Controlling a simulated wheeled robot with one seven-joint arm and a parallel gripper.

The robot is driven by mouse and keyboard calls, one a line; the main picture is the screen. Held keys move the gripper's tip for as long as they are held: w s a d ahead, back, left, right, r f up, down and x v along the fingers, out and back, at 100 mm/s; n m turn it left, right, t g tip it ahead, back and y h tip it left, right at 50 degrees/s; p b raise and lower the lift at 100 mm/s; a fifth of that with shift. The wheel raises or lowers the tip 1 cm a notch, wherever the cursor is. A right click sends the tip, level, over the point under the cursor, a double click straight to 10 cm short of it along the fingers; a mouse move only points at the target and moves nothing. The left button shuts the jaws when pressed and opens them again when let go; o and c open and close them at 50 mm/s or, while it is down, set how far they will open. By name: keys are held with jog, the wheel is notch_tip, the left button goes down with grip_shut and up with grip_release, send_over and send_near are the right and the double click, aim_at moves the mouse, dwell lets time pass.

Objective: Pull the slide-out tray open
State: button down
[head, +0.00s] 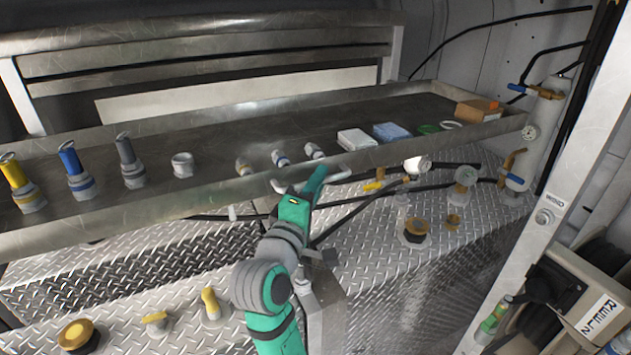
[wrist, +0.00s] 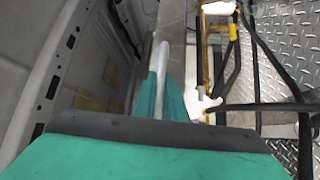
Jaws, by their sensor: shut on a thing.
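The slide-out tray (head: 400,152) is a long, shallow metal tray with a dark floor, running across the head view. Its pale bar handle (head: 337,178) sits on the front wall, right of the middle. My gripper (head: 317,177), with teal fingers, reaches up to the handle and is shut on it. In the wrist view the handle (wrist: 161,48) runs down between my two fingers (wrist: 162,98). My fingers hide the middle of the handle in the head view.
Bottles with yellow, blue and grey tops (head: 76,172), small caps and boxes (head: 356,140) stand in the tray. Below is a diamond-plate deck (head: 375,270) with brass fittings, gauges and black hoses. A post and hose reel (head: 580,290) stand at right.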

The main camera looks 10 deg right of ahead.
dwell(0.3)
jog(key=c, duration=2.1)
grip_release()
jog(key=shift+s, duration=0.1)
jog(key=v, duration=1)
jog(key=shift+s+a, duration=0.2)
jog(key=shift+s, duration=0.15)
